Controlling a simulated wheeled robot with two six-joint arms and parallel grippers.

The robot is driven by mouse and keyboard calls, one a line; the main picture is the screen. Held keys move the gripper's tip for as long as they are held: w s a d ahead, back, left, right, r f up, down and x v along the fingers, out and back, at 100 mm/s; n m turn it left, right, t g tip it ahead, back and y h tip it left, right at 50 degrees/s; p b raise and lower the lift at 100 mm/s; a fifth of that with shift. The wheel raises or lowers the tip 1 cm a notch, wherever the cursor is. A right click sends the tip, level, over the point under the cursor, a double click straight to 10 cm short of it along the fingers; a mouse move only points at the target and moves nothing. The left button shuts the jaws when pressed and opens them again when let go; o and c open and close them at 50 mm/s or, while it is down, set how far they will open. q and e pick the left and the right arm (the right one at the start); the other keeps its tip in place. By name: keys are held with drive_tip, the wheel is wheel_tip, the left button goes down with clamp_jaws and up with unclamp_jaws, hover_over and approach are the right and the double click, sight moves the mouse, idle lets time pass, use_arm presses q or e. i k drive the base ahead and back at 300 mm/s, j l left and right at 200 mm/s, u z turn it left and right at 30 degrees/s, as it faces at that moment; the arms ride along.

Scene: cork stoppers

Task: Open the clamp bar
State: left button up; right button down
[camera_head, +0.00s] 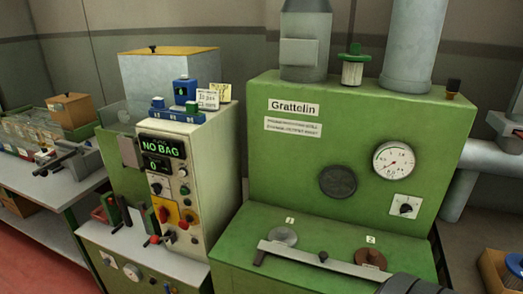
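A long pale grey bar (300,253), which looks like the clamp bar, lies across the front ledge of the green machine (285,170) marked "Grattelin". It has a small dark knob near its middle and a dark foot at its left end. Its right end runs close to a dark rounded part at the bottom edge, which may be part of my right arm. A grey disc (283,235) by label 1 and a brown disc (370,258) by label 2 sit just behind the bar. Neither of my grippers shows.
A control box (185,165) with a "NO BAG" display stands left of the green machine. A bench (50,185) with clear bins is at far left. A wooden crate (490,270) with a blue item is at lower right.

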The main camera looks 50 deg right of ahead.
sight(322, 260)
drive_tip(key=z, duration=1.95)
